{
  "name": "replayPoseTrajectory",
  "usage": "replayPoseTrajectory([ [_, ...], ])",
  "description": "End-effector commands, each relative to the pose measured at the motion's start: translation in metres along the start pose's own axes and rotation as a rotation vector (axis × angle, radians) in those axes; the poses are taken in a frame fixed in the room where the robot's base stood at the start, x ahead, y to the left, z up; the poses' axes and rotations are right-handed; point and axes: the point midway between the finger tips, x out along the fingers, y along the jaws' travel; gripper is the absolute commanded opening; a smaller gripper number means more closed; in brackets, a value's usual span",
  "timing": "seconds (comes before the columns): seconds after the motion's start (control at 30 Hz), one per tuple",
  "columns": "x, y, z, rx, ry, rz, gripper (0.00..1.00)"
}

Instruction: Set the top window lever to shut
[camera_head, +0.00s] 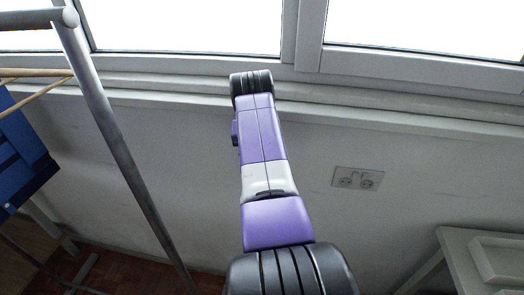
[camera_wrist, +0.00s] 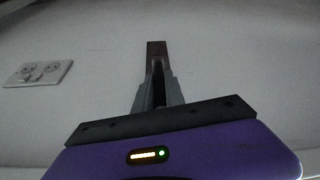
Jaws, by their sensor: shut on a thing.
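In the wrist view my gripper (camera_wrist: 157,72) is shut, with its grey fingers pointing up the picture. A narrow dark brown bar (camera_wrist: 156,48) shows at the fingertips, and the fingers are shut on it. I cannot tell from the picture whether it is a lever or a loose piece. Behind it is only pale wall. In the head view my arm reaches up the middle toward the window sill, and my gripper is hidden. The white window frame (camera_head: 300,40) crosses the top of the head view. No window lever can be made out there.
A double wall socket (camera_head: 357,180) is on the wall below the sill (camera_head: 420,130); it also shows in the wrist view (camera_wrist: 38,73). A grey metal pole (camera_head: 125,150) and blue item (camera_head: 22,150) stand left. A pale wooden piece of furniture (camera_head: 465,250) stands lower right.

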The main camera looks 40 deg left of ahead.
Motion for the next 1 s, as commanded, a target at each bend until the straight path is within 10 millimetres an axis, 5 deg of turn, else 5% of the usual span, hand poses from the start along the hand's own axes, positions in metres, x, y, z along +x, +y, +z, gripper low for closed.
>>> replayPoseTrajectory([
  [0.63, -0.0011, -0.004, 0.0024, 0.002, -0.028, -0.006, 0.0],
  [0.67, -0.001, -0.004, 0.0025, 0.002, -0.028, -0.006, 0.16],
  [0.77, -0.001, -0.004, 0.0026, 0.002, -0.029, -0.006, 0.36],
  [1.0, -0.0015, -0.0042, 0.0028, 0.002, -0.03, -0.006, 0.36],
])
